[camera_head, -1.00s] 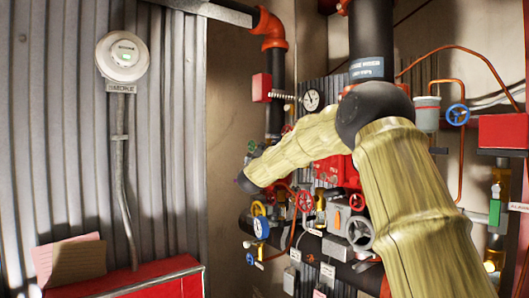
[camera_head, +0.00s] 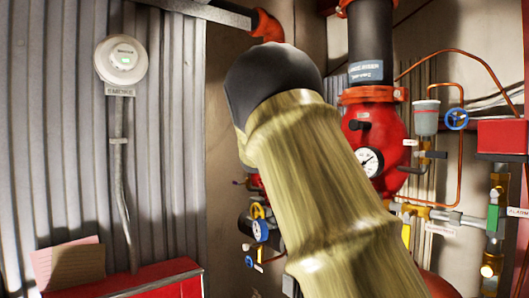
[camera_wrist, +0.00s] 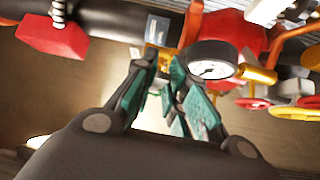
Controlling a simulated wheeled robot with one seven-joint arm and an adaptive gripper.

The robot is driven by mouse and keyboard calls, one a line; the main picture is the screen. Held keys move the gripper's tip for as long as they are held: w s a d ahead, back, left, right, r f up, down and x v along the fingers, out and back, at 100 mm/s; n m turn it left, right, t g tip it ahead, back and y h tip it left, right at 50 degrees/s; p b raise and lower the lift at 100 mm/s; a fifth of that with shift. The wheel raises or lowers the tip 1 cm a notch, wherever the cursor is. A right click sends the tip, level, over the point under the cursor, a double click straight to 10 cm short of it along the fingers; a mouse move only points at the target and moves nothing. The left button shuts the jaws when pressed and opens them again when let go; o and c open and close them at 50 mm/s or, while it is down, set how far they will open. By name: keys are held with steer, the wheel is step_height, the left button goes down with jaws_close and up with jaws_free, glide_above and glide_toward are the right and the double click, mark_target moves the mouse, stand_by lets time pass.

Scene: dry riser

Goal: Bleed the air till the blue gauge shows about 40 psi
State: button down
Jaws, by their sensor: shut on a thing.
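The blue-rimmed gauge (camera_head: 260,231) is at lower centre left in the head view, face to the right, its reading too small to tell. A yellow handle (camera_head: 256,211) sits just above it. My gripper (camera_wrist: 163,66) shows in the wrist view with teal-padded fingers close around a small brass-yellow fitting (camera_wrist: 162,56), whose gripped part is mostly hidden. A black-rimmed white gauge (camera_wrist: 211,67) is just right of the fingers. In the head view my arm hides the gripper and what it holds.
A red valve body (camera_head: 390,140) with a white gauge (camera_head: 369,162) stands right of my arm. A blue handwheel (camera_head: 457,116), copper pipes and a red box (camera_head: 503,136) are farther right.

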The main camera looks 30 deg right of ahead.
steer(key=shift+w+a+r+n+y, duration=0.1)
steer(key=shift+a+r+n+y, duration=0.1)
steer(key=shift+r+n+y, duration=0.15)
steer(key=shift+n+g, duration=0.25)
steer(key=shift+g, duration=0.15)
steer(key=c, duration=1.4)
jaws_free()
steer(key=shift+c, duration=0.2)
steer(key=v, duration=0.7)
steer(key=shift+a, duration=0.15)
steer(key=shift+a, duration=0.1)
